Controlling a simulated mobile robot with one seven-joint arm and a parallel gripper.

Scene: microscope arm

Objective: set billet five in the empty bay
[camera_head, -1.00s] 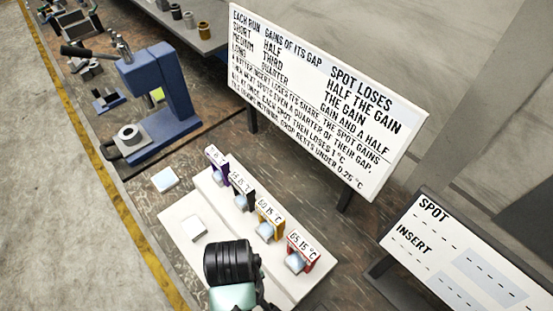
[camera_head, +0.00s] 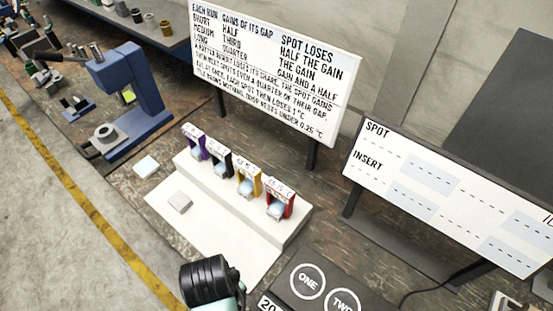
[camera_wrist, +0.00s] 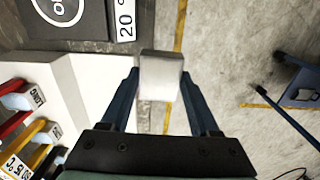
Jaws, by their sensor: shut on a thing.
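My gripper (camera_wrist: 161,92) is shut on a pale grey block (camera_wrist: 161,70), seen in the wrist view with a blue finger on each side. No number shows on this block, so I cannot tell from its face that it is billet five. In the head view my fingers and the held block are hidden or out of frame. A dark panel (camera_head: 283,290) with circles marked ONE and TWO is cut off at the bottom of the head view; its corner also shows in the wrist view (camera_wrist: 92,22). I cannot make out an empty bay.
A white stepped stand (camera_head: 258,262) carries purple, black, yellow and red holders with pale blocks. One pale block (camera_head: 179,202) lies on its lower step, another (camera_head: 146,167) on the bench. A rules board (camera_head: 275,75) and a SPOT/INSERT board (camera_head: 440,200) stand behind.

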